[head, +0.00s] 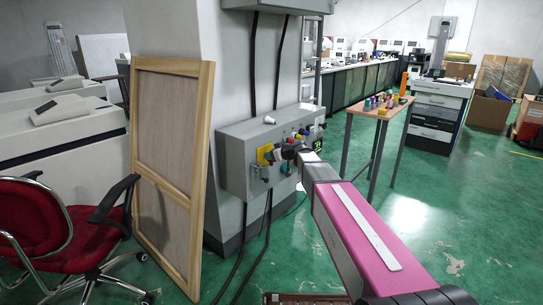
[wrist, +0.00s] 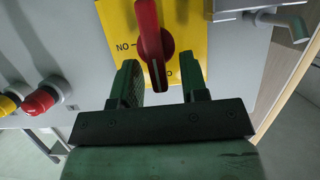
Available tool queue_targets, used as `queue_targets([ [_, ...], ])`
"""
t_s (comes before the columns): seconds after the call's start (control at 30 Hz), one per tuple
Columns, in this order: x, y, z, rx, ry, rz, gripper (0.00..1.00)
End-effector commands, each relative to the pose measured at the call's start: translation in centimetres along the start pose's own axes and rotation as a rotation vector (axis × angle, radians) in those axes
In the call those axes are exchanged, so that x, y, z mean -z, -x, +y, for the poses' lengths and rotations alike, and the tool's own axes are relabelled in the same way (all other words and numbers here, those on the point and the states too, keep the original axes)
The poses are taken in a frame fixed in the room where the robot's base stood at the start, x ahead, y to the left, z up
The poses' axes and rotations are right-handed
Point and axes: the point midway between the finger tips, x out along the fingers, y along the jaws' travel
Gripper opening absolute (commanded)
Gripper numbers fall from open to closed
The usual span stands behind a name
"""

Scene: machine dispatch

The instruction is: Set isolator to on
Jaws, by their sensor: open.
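The isolator is a red rotary handle (wrist: 148,28) on a yellow plate (wrist: 116,22); the plate also shows in the head view (head: 264,154). In the wrist view the handle stands nearly upright, slightly tilted. Lettering reading "NO", which is "ON" upside down, lies to its left, and an "O" lies by its lower end. My gripper (wrist: 158,64) is open, with one green finger on each side of the handle's lower end. Gaps show on both sides; I cannot tell how deep the fingers reach. The head view mostly hides the handle.
The grey control box (head: 234,165) is mounted on a pillar. Red and yellow push buttons (wrist: 40,100) sit left of the plate in the wrist view. A grey lever (wrist: 275,18) is at upper right. A wooden panel (head: 170,150) leans left of the box; a small table (head: 378,112) stands right.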

Motion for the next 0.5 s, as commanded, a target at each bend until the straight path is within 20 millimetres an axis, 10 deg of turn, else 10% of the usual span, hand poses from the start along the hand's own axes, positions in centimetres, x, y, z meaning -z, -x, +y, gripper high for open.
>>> queue_targets([
  [0.13,0.0,0.03,-0.01,0.0,0.0,0.0,0.4],
  [0.23,0.0,0.03,0.0,0.0,0.0,0.0,0.12],
  [0.5,0.01,0.04,0.06,0.004,-0.01,0.0,0.12],
])
